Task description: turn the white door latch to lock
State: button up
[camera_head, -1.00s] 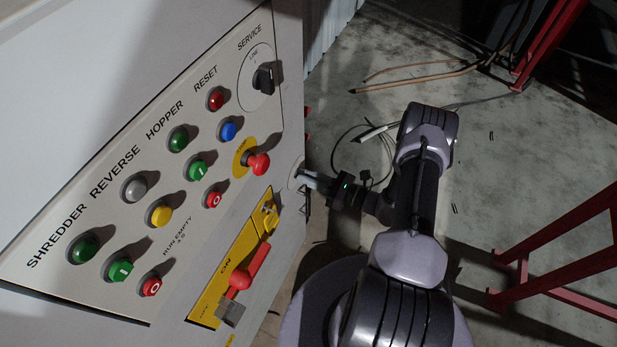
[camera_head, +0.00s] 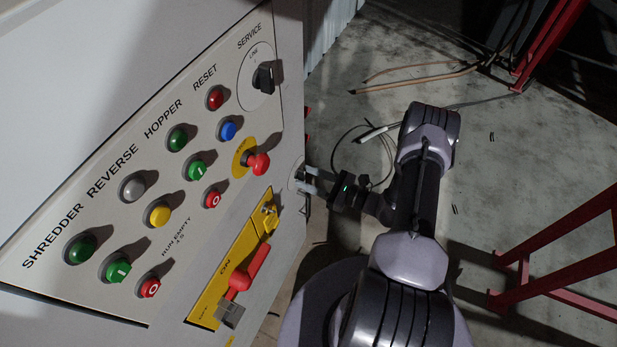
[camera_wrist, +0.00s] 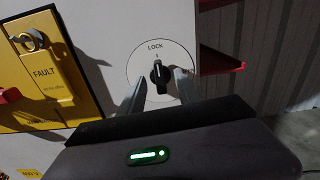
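The door latch is a white round plate marked LOCK (camera_wrist: 137,78) with a black knob (camera_wrist: 159,73) at its centre, on the side face of the cabinet. The knob stands about upright, in line with a small mark below the word LOCK. In the head view the plate (camera_head: 296,174) shows only edge-on, and the knob is hard to make out. My gripper (camera_wrist: 160,88) is open, with one finger on each side of the knob's lower end. A gap shows between the knob and each finger. In the head view my gripper (camera_head: 311,180) reaches left to the cabinet side.
The cabinet front carries several push buttons, a red emergency knob (camera_head: 259,163) and a red lever (camera_head: 250,270) on a yellow plate. A yellow FAULT panel (camera_wrist: 48,75) lies left of the latch. Red stands (camera_head: 560,240) are at the right; cables (camera_head: 380,131) lie on the floor.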

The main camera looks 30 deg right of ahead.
jog(key=v, duration=0.7)
jog(key=shift+b, duration=0.3)
